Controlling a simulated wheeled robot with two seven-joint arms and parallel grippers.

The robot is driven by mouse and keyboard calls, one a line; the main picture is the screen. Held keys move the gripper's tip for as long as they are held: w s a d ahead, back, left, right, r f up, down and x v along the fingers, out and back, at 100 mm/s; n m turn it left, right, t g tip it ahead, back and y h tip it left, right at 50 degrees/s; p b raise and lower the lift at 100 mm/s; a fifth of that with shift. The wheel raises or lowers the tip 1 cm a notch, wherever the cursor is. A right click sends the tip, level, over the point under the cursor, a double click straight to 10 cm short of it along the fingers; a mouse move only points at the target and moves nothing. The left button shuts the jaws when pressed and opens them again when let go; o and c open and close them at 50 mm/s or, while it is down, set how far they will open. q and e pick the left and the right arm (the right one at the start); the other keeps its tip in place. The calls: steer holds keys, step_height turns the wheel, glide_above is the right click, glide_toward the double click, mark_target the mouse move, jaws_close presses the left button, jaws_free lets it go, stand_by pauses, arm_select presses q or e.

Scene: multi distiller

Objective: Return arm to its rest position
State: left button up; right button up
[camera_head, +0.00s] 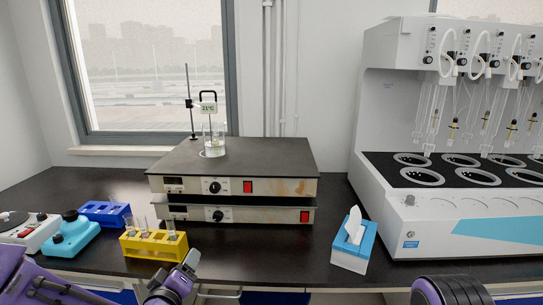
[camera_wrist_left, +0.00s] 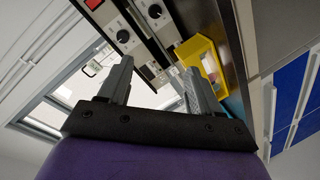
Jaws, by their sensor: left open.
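My left gripper (camera_head: 188,268) is low in the head view, in front of the bench's front edge and just below and right of the yellow test tube rack (camera_head: 151,247). In the left wrist view its two fingers (camera_wrist_left: 158,76) stand apart with nothing between them. The yellow rack (camera_wrist_left: 200,62) shows beyond the right finger there, tilted by the camera's angle. My purple left arm comes in at the lower left. A purple part of my right arm (camera_head: 450,292) shows at the bottom right, and its gripper is out of the frame.
The stacked hot plates (camera_head: 245,162) stand at mid-bench with a glass beaker (camera_head: 214,142) on top. A blue rack (camera_head: 105,213) and a turquoise device (camera_head: 72,236) stand at left. A tissue box (camera_head: 350,257) and the large distiller (camera_head: 450,215) stand at right.

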arm_select(q)
steer(key=s+a+f+g+y, duration=0.1)
steer(key=s+a+f+g, duration=0.15)
steer(key=s+f, duration=0.55)
steer(key=s+a+f+g, duration=0.2)
steer(key=s+f+g, duration=0.25)
steer(key=f, duration=0.75)
steer(key=s+a+f+m+g, duration=0.1)
steer(key=s+f, duration=0.3)
steer(key=s, duration=0.3)
steer(key=s+a+f+m+g+y, duration=0.1)
steer(key=s+a+f+g, duration=0.1)
steer(key=s+f, duration=0.2)
steer(key=s+a+f+m+g, duration=0.1)
steer(key=s+f, duration=0.3)
steer(key=s, duration=0.6)
steer(key=shift+s+a+f+g+y, duration=0.4)
steer(key=shift+a+g, duration=0.05)
steer(key=shift+g, duration=0.25)
steer(key=shift+c, duration=0.3)
